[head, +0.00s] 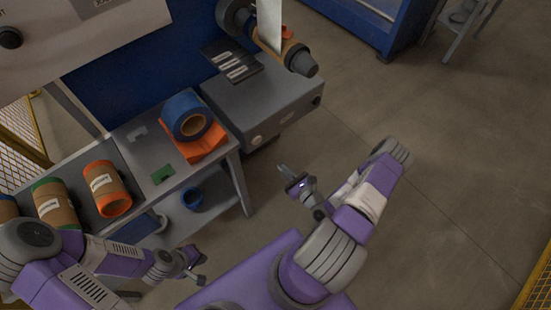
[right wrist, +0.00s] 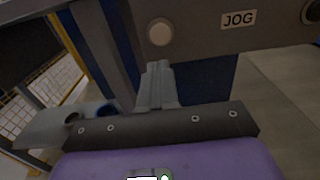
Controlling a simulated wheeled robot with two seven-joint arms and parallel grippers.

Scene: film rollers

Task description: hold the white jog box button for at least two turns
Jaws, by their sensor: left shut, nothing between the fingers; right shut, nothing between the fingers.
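The white jog button (right wrist: 159,32) is a round pale disc on the dark grey front of the jog box, left of a JOG label (right wrist: 238,19). In the head view the grey jog box (head: 285,105) stands at the end of the bench, and the button shows as a small pale spot (head: 257,139) on its front. My right gripper (head: 284,172) is shut and empty in front of the box. In the right wrist view its fingertips (right wrist: 157,66) are just below the button in the picture, apart from it. My left gripper (head: 200,277) is shut and empty near the bench's front.
A blue tape roll (head: 187,116) sits on an orange holder (head: 205,146) on the bench. Orange (head: 106,188) and green (head: 58,203) ended rolls lie further left. A dark knob (right wrist: 312,11) is right of the JOG label. A roller (head: 290,55) is above the box. Floor to the right is clear.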

